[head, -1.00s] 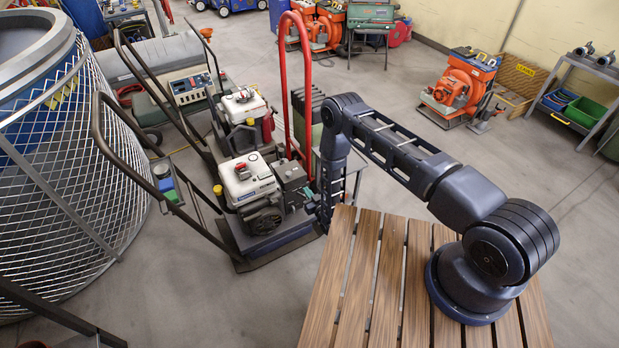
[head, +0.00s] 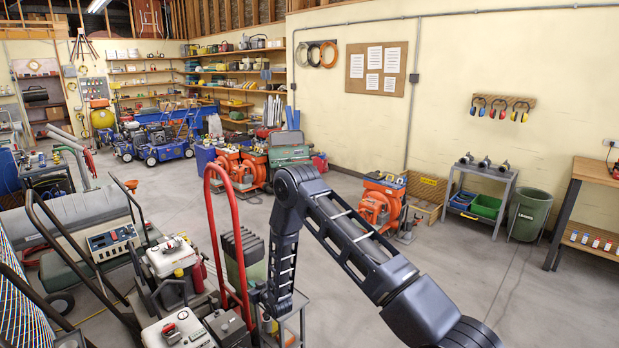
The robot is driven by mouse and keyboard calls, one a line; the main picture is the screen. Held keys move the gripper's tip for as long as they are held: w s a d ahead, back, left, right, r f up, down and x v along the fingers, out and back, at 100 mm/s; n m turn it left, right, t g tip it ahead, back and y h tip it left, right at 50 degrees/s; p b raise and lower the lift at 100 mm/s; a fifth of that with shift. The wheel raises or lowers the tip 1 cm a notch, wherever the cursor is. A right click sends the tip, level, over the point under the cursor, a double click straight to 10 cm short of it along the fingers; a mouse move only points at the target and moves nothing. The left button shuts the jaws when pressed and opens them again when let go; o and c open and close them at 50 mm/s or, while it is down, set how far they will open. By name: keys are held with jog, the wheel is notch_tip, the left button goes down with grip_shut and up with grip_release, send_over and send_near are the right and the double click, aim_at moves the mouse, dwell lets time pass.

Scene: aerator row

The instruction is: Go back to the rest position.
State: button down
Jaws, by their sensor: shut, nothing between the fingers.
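My arm (head: 350,235) rises from the lower right to an elbow at the picture's middle, then its forearm hangs down. My gripper (head: 270,304) is at the low end of the forearm, small and dark against the machines. It is shut with nothing in it. Its fingertips are hard to make out. It appears just right of the red-handled aerator (head: 225,245) in the picture; I cannot tell the gap between them.
Engine-driven machines (head: 180,330) crowd the lower left. Orange machines (head: 380,203) stand farther back, beside a grey cart (head: 478,205) with bins and a green barrel (head: 530,215). A wooden bench (head: 590,210) is at the right. Open floor (head: 500,275) lies at the lower right.

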jog(key=w+d+r+h, duration=0.1)
jog(key=w+d+r, duration=0.25)
jog(key=r, duration=0.35)
jog(key=w+d+r+m+g+h, duration=0.1)
jog(key=w+d+r, duration=0.1)
jog(key=d+r, duration=0.35)
jog(key=w+d+r+h, duration=0.1)
jog(key=w+d+r, duration=0.1)
jog(key=r, duration=0.6)
jog(key=s+d+r+m+g+h, duration=0.1)
jog(key=s+d+r+h, duration=0.1)
jog(key=d+r, duration=0.7)
jog(key=s+d+r+m+h, duration=0.1)
jog(key=s+d+r, duration=0.2)
jog(key=d+r, duration=0.6)
jog(key=s+d+r+m+g+h, duration=0.2)
jog(key=s+d+r, duration=1)
jog(key=s+d, duration=0.15)
jog(key=s+d+r+m+g, duration=0.1)
jog(key=s+d, duration=0.3)
jog(key=s, duration=0.8)
jog(key=s+d+r+m+g+h, duration=0.1)
jog(key=s+d, duration=0.4)
jog(key=s, duration=0.8)
jog(key=shift+r+m+g+h, duration=0.2)
jog(key=shift+m+g+h, duration=0.15)
jog(key=shift+g, duration=0.25)
jog(key=shift+d, duration=0.1)
